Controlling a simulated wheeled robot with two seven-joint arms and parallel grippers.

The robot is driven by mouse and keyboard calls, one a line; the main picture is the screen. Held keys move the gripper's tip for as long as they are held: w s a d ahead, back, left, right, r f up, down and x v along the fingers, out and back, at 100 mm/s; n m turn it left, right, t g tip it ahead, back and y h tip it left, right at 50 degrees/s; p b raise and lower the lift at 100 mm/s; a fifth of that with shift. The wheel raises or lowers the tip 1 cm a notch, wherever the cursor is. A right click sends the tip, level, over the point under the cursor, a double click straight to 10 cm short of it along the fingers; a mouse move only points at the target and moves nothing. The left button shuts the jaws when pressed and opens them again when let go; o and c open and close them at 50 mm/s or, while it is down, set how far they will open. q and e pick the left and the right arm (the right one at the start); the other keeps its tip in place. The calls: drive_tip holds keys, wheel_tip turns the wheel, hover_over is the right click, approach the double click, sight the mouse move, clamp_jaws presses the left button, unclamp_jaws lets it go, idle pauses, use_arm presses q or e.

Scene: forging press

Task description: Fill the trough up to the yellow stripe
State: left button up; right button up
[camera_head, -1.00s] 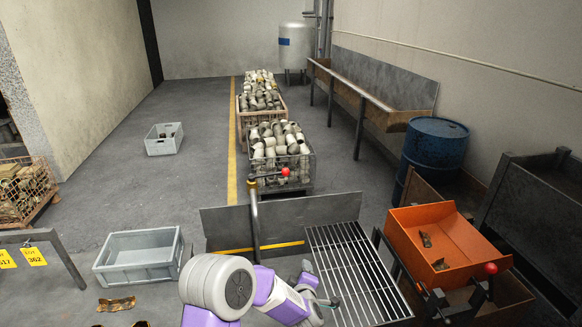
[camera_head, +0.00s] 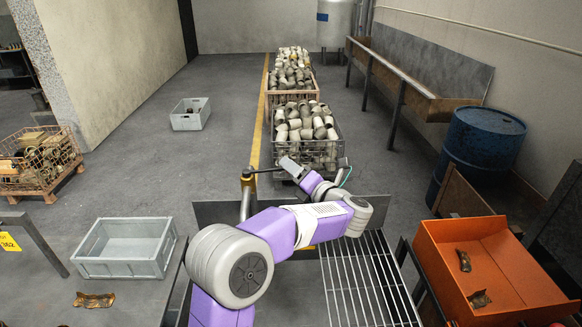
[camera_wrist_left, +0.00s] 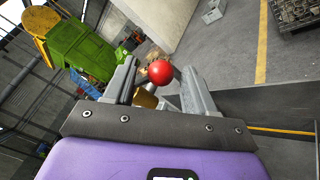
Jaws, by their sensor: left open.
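The trough's dark metal back wall (camera_head: 375,208) stands behind a slatted grate (camera_head: 365,285). Its yellow stripe (camera_wrist_left: 285,131) shows in the left wrist view; in the head view my arm covers most of it. A lever post (camera_head: 246,195) rises at the trough. Its red ball knob (camera_wrist_left: 160,72) lies between the spread fingers of my left gripper (camera_head: 288,168). The gripper is open, and I cannot tell if a finger touches the ball. In the head view the gripper hides the knob. The trough's inside is largely hidden. My right gripper is out of view.
An orange tray (camera_head: 470,265) with brown pieces stands at the right, before a blue drum (camera_head: 480,150). A grey crate (camera_head: 125,250) stands at the left. Mesh bins of pipe fittings (camera_head: 305,125) stand behind the trough. Open floor lies at the left, around a smaller grey crate (camera_head: 190,115).

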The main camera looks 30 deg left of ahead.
use_arm(q)
drive_tip(key=shift+x, duration=1)
drive_tip(key=shift+w, duration=0.1)
drive_tip(key=shift+c, duration=0.4)
clamp_jaws()
